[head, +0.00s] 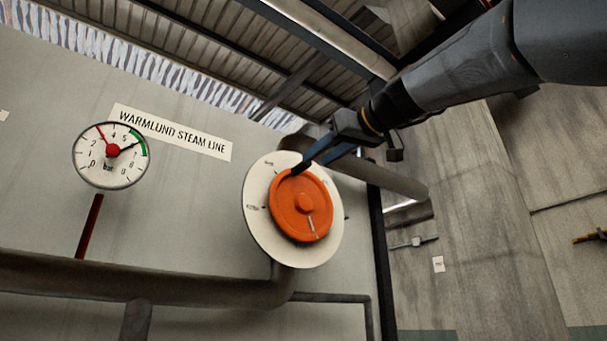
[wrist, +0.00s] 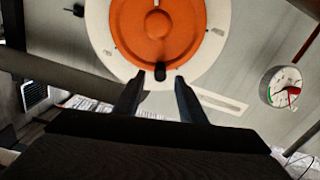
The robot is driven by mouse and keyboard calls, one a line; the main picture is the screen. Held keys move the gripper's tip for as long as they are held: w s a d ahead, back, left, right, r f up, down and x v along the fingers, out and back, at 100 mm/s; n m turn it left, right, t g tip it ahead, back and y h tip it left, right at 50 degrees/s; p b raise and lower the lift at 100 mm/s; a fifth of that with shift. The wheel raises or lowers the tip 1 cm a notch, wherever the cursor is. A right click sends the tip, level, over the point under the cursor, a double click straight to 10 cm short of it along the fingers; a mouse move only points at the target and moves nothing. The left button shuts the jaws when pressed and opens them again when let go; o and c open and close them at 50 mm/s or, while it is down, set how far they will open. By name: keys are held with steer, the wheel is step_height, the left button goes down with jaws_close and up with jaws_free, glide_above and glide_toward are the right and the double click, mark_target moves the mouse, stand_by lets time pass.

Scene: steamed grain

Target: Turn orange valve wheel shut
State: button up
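The orange valve wheel (head: 302,206) is mounted on a round white plate (head: 258,228) with small marks too fine to read. A pale line on the wheel points to its lower right in the head view. In the wrist view the wheel (wrist: 150,30) fills the top middle, with a short dark knob (wrist: 160,72) near its rim. My gripper (head: 299,170) reaches in from the upper right to the wheel's upper rim. In the wrist view its fingers (wrist: 158,82) are apart, their tips on either side of the knob with gaps visible. The knob is hidden in the head view.
A sign (head: 172,132) reads "WARMLUND STEAM LINE". A thick pipe (head: 150,280) runs below, and another pipe (head: 385,180) passes behind the plate's right side.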

mark_target(303, 170)
steer(key=p+x, duration=0.2)
steer(key=x, duration=0.1)
steer(key=p+x, duration=0.2)
steer(key=x, duration=0.2)
steer(key=shift+w+a+r, duration=0.2)
steer(key=shift+a+r, duration=0.05)
steer(key=shift+c, duration=0.2)
jaws_close()
